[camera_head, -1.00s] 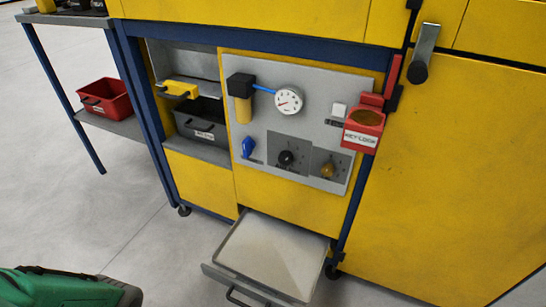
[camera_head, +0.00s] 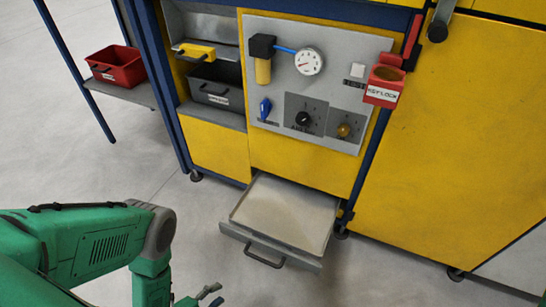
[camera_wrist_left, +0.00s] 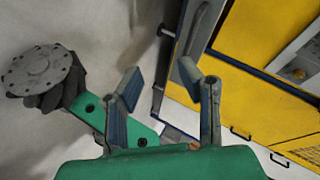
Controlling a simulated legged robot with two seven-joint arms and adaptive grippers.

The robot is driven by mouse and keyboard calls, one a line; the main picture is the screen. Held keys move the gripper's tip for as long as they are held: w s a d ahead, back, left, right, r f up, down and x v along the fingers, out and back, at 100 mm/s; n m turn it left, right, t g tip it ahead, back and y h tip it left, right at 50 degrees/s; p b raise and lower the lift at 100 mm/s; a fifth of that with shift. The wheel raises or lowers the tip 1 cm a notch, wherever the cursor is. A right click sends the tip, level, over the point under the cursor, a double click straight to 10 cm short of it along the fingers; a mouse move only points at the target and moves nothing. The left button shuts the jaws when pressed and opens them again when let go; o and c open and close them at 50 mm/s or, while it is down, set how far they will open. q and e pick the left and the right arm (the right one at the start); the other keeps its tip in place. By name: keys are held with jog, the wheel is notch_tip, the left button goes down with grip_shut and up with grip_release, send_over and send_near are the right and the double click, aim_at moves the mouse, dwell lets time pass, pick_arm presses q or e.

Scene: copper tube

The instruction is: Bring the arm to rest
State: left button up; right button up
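My left arm, green with a grey joint, comes in at the lower left of the head view. Its gripper (camera_head: 205,295) shows only in part at the bottom edge, low and in front of the open drawer (camera_head: 285,212), to the drawer's left in the picture. In the left wrist view the gripper (camera_wrist_left: 160,82) has its two blue-padded fingers spread apart with nothing between them. My right arm and gripper are not in view.
A yellow cabinet (camera_head: 440,150) carries a grey panel (camera_head: 345,60) with a gauge (camera_head: 308,62) and knobs. A red bin (camera_head: 116,68) sits on a side shelf. A red box (camera_head: 384,86) is at the panel's right. Bare floor (camera_head: 190,235) lies left of the drawer.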

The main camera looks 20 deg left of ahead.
pick_arm(q)
jog(key=w+d+r+n+g+y, duration=0.25)
jog(key=w+r+n+g, duration=0.3)
jog(key=r+n, duration=0.3)
jog(key=s+a+r+n+g+y+p, duration=0.1)
jog(key=s+r+n+g+p, duration=0.2)
jog(key=r, duration=1)
jog(key=s+a+r+n+g+y+p, duration=0.1)
jog(key=s+a+r+n+g+p, duration=0.1)
jog(key=s+r+n+p, duration=0.3)
notch_tip(320, 180, up, 9)
jog(key=s+g+p, duration=0.1)
jog(key=p, duration=0.3)
jog(key=shift+s+r+p, duration=0.15)
jog(key=shift+s+p, duration=0.15)
jog(key=shift+s, duration=0.1)
